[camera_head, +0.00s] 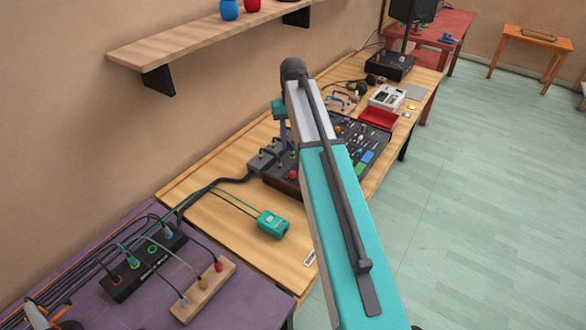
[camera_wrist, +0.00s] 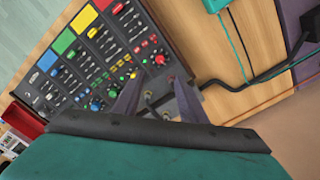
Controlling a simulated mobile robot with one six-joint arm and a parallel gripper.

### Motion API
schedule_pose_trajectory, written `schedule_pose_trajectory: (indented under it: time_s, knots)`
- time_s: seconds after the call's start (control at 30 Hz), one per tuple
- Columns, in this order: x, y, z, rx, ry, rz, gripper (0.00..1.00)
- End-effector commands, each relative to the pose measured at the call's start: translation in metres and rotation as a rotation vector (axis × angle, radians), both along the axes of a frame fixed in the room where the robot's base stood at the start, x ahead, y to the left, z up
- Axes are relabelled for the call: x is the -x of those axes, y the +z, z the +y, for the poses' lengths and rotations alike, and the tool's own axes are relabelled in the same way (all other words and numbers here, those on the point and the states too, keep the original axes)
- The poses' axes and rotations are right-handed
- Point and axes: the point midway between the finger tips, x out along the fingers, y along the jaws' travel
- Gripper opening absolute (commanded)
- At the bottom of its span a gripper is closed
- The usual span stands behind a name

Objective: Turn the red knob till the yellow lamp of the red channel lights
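The mixer (camera_wrist: 112,52) shows in the wrist view as a dark panel with coloured channel strips. A red label (camera_wrist: 102,4) marks one end of the red channel and the red knob (camera_wrist: 160,59) stands near its other end. My gripper (camera_wrist: 155,86) is open and empty, its two dark fingers apart near the mixer's edge. The red knob lies just beyond the fingertips in the picture; I see no contact. The red knob also shows in the head view (camera_head: 293,174), left of my arm. Small lamps are too small to tell lit or unlit.
Cables run from the mixer's back to a power strip on the purple table (camera_head: 235,303). A teal box (camera_head: 272,223) sits on the wooden table (camera_head: 222,230) in front of the mixer. A red tray (camera_head: 380,118) lies beyond it. A shelf (camera_head: 190,42) hangs on the wall.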

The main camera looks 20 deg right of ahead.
Motion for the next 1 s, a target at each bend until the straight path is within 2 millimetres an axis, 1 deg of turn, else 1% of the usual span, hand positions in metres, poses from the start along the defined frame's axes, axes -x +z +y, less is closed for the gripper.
schedule_pose_trajectory:
  time_s: [0.27, 1.0]
  knots:
    - [0.001, -0.016, 0.001, 0.0, 0.001, 0.002, 0.38]
    - [0.0, -0.09, 0.001, 0.0, 0.002, 0.002, 0.38]
